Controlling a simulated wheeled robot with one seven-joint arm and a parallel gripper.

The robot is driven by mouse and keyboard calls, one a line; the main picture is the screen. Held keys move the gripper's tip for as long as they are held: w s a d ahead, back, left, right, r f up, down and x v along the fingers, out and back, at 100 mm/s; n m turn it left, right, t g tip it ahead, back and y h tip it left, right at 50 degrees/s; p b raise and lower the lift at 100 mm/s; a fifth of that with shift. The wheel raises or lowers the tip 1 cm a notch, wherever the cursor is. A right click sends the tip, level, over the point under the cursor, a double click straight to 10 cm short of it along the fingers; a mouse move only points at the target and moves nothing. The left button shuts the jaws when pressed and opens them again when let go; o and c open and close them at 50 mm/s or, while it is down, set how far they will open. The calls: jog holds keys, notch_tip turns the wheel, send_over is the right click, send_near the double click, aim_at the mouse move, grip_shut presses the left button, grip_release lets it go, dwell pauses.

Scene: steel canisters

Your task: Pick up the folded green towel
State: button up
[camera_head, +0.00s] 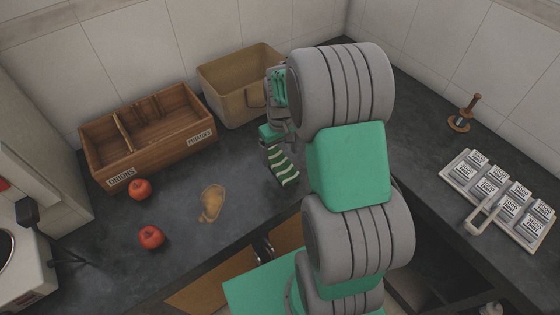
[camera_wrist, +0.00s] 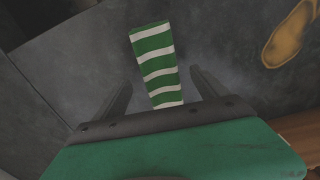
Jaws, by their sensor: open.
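The folded towel (camera_head: 283,167), green with white stripes, lies on the dark countertop in the head view, just below my gripper (camera_head: 275,140). In the wrist view the towel (camera_wrist: 155,62) shows as a narrow strip running away from my gripper (camera_wrist: 160,90). The two dark fingers are spread apart, one on each side of the towel's near end. The gripper is open and holds nothing. I cannot tell whether the fingers are down at the towel's height.
A wooden divided box (camera_head: 150,140) and a tan bin (camera_head: 240,85) stand along the back wall. Two red apples (camera_head: 140,189) and a brown spill (camera_head: 212,203) are on the counter at left. A tray of labelled packets (camera_head: 500,200) and a tamper-like tool (camera_head: 464,113) are at right.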

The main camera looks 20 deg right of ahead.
aim_at(280, 161)
notch_tip(280, 161, down, 4)
jog(key=shift+w+f+p, duration=0.15)
jog(key=shift+p, duration=0.25)
jog(key=shift+c, duration=0.3)
jog(key=c, duration=1.4)
